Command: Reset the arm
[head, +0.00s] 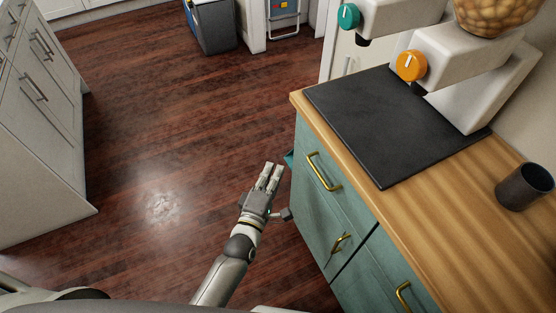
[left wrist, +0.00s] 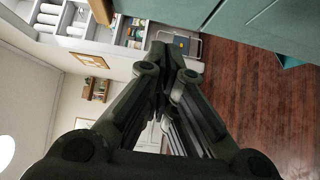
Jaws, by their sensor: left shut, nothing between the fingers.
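My left gripper (head: 268,178) is in the middle of the head view, over the dark wood floor and beside the teal cabinet (head: 318,222). Its fingers are together and empty, and they point away from me. In the left wrist view my left gripper (left wrist: 169,72) fills the centre with its fingertips close together. The teal cabinet also shows at the top of that view (left wrist: 245,22). My right gripper is not in either view.
A wooden countertop (head: 455,205) with a black mat (head: 395,125), a dispenser with an orange knob (head: 411,66) and a dark cup (head: 524,187) is at right. Brass handles (head: 322,172) stick out from the cabinet. White drawers (head: 40,100) stand at left. The floor (head: 150,130) between is clear.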

